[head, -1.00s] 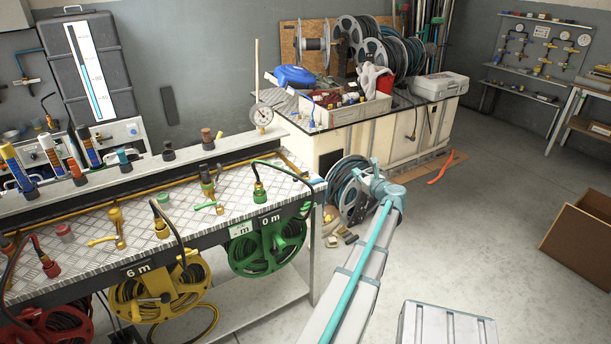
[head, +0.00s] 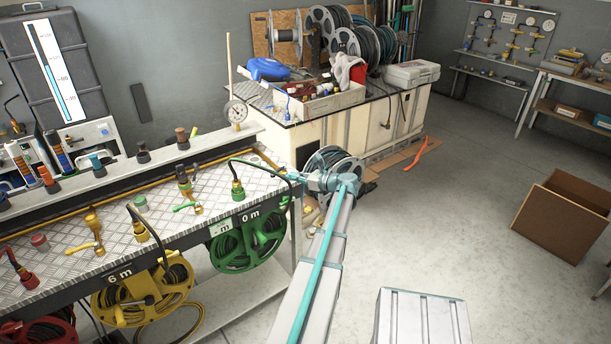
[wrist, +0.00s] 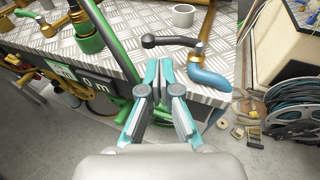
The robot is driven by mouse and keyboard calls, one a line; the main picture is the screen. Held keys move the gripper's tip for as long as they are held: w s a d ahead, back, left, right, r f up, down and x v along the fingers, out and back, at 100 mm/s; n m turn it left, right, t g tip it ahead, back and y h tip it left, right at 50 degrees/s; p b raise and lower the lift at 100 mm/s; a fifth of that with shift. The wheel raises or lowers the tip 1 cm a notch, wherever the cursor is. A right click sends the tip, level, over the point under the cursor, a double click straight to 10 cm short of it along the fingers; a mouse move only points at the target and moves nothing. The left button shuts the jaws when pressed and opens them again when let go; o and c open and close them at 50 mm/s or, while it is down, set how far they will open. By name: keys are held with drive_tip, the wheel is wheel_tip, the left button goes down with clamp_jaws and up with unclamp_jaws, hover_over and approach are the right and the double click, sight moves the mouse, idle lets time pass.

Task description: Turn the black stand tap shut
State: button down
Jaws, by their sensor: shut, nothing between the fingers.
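In the wrist view, a brass stand tap with a black lever (wrist: 170,41) stands at the end of the chequer-plate bench top. The lever points left from the brass post (wrist: 206,28), and a blue curved spout (wrist: 211,80) reaches toward the bench edge. My gripper (wrist: 158,72) is shut and empty. In the picture, its tips are just below the black lever, with no clear contact. In the head view, my gripper (head: 308,181) is at the bench's right end. I cannot make out the black tap there; my gripper and arm may hide it.
A green hose connector (head: 238,190) with a dark hose and a green-lever tap (head: 188,207) stand left of my gripper. The green reel (head: 245,240) hangs below the bench edge. A grey-rimmed hose reel (wrist: 290,105) stands on the floor to the right.

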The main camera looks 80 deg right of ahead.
sight(278, 171)
drive_tip(key=p+x, duration=0.2)
drive_tip(key=x, duration=0.4)
drive_tip(key=shift+w, duration=0.1)
